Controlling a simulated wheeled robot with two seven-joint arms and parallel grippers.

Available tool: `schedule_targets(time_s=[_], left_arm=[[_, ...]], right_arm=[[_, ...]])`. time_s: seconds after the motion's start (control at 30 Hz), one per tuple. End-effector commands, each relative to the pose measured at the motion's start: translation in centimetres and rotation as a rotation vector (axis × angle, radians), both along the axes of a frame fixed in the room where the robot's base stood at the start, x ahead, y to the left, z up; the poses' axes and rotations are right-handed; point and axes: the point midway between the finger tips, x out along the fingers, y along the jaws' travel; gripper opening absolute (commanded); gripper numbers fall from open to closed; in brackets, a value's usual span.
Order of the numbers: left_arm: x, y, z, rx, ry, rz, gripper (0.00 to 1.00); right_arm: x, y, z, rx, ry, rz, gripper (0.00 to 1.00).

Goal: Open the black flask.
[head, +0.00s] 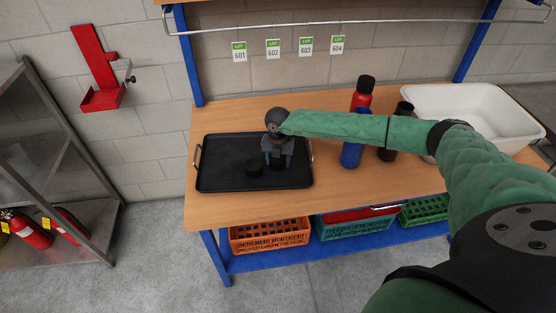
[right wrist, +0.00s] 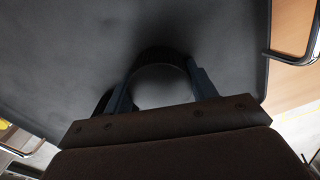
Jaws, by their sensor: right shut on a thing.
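The black flask (head: 387,154) stands on the wooden table at the right, behind my right arm, which hides its middle. Whether a lid is on it I cannot tell. My right gripper (head: 278,166) points down over the black tray (head: 220,178), shut on a dark round, lid-like piece (right wrist: 160,84), seen between the fingers in the right wrist view. Whether this piece touches the tray is unclear. A second dark round piece (head: 254,168) lies on the tray just left of the gripper. My left gripper is out of view.
A blue flask (head: 351,154) and a red flask with black lid (head: 362,93) stand near the black flask. A white basin (head: 470,95) fills the table's right end. The tray has raised metal handles (head: 197,156). Crates (head: 270,236) sit below.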

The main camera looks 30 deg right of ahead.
Motion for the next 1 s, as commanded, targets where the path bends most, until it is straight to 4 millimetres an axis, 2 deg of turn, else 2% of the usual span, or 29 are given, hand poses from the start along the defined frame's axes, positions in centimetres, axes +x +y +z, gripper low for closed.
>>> schedule_targets(time_s=[0.03,0.13,0.6,0.73,0.87,1.0], left_arm=[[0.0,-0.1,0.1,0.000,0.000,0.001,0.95],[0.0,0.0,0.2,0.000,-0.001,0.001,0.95],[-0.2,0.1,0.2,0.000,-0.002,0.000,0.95],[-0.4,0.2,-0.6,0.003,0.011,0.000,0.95],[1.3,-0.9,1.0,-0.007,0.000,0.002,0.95],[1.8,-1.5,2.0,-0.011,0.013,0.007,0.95]], right_arm=[[0.0,0.0,-0.1,0.000,0.000,0.000,0.59],[0.0,0.0,0.0,0.000,0.000,0.000,0.78],[0.0,0.0,0.4,0.000,0.000,0.000,0.78],[0.1,-0.1,1.0,0.000,-0.001,0.000,0.78],[0.1,-0.1,2.3,0.001,-0.002,0.000,0.78],[0.1,0.0,4.2,0.000,-0.003,0.001,0.78]])
